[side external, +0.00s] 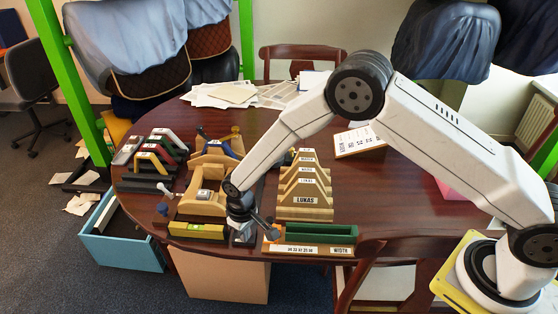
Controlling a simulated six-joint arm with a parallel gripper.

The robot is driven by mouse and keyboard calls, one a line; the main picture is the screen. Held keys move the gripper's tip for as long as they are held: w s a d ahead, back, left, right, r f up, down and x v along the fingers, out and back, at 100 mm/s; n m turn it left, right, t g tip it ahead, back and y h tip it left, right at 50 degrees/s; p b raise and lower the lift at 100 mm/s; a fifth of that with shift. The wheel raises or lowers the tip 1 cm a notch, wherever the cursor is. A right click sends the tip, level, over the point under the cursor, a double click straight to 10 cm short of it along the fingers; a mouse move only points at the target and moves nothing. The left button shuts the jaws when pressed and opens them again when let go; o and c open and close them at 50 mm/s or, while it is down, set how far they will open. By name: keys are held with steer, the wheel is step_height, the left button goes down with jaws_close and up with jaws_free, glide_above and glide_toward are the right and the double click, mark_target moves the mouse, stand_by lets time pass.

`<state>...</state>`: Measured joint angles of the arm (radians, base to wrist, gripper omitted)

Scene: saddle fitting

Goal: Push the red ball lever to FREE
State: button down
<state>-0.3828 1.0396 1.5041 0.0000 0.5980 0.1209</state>
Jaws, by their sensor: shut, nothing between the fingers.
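My gripper (241,222) points down at the front edge of the round table, between the wooden saddle stands and the LUKAS rack. It is shut, with nothing seen between its fingers. A small dark block with a pale plate (243,239) lies just below it. I cannot make out the red ball lever for certain; my gripper and wrist cover part of this spot. A small orange-red patch shows just right of the gripper, beside a grey knob. No FREE mark is readable, and I cannot tell whether the gripper touches the lever.
A wooden rack (305,212) marked LUKAS stands to the right. A green gauge marked WIDTH (320,234) lies at the front edge. Wooden saddle stands (203,203) and a yellow level (196,230) are on the left. Papers (235,94) lie at the back. The table's right side is clearer.

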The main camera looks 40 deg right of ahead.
steer(key=shift+f, duration=0.5)
stand_by(0.3)
steer(key=shift+w+d, duration=1.4)
stand_by(1.0)
steer(key=shift+s+a, duration=0.1)
steer(key=shift+a, duration=0.05)
steer(key=shift+s+a, duration=0.25)
stand_by(0.3)
steer(key=shift+r, duration=0.1)
steer(key=shift+r, duration=3.4)
steer(key=shift+s+r, duration=0.1)
